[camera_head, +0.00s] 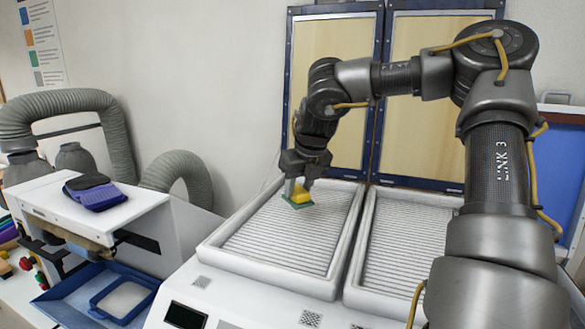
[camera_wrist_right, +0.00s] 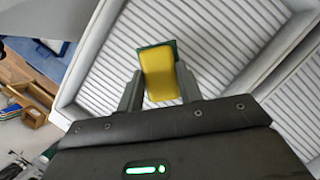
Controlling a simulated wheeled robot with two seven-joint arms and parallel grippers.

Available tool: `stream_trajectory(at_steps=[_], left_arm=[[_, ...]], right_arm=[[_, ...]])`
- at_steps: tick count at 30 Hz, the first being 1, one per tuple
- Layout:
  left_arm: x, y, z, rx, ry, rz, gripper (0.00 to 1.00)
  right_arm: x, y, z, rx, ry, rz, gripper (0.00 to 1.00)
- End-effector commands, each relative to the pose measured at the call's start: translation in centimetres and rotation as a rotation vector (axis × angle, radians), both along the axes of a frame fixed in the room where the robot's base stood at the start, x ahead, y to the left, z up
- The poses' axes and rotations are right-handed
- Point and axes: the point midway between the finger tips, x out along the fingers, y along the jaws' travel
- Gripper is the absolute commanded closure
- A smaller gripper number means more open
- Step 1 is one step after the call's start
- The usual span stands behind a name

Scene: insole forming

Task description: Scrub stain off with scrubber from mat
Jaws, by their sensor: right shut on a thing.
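The scrubber is a yellow sponge with a green pad (camera_head: 299,199). My right gripper (camera_head: 301,186) is shut on it, and the green side faces down. In the right wrist view, the scrubber (camera_wrist_right: 159,76) sits between the two fingers. It is over the left ribbed panel (camera_head: 275,240), near that panel's far part; I cannot tell whether the pad touches the ribs. This white-framed ribbed panel may be the mat. I see no clear stain on it; the scrubber hides a small patch. My left gripper is not in view.
A second ribbed panel (camera_head: 402,237) lies to the right, partly behind my right arm. Two upright blue-framed panels (camera_head: 333,95) stand behind. At left are a white machine (camera_head: 110,217) with dark blue insoles (camera_head: 95,192), a blue tray (camera_head: 82,309) and grey hoses (camera_head: 178,165).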

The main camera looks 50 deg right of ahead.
Motion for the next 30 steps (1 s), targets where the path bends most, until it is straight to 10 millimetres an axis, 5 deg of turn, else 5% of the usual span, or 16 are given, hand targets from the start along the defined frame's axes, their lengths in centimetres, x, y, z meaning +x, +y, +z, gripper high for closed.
stream_trajectory(at_steps=[9,30], left_arm=[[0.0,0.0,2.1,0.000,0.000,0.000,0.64],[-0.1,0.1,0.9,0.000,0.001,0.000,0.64]], right_arm=[[-0.5,-0.4,2.7,0.000,-0.002,-0.009,0.86],[-0.7,-0.6,1.5,0.001,-0.001,-0.014,0.86]])
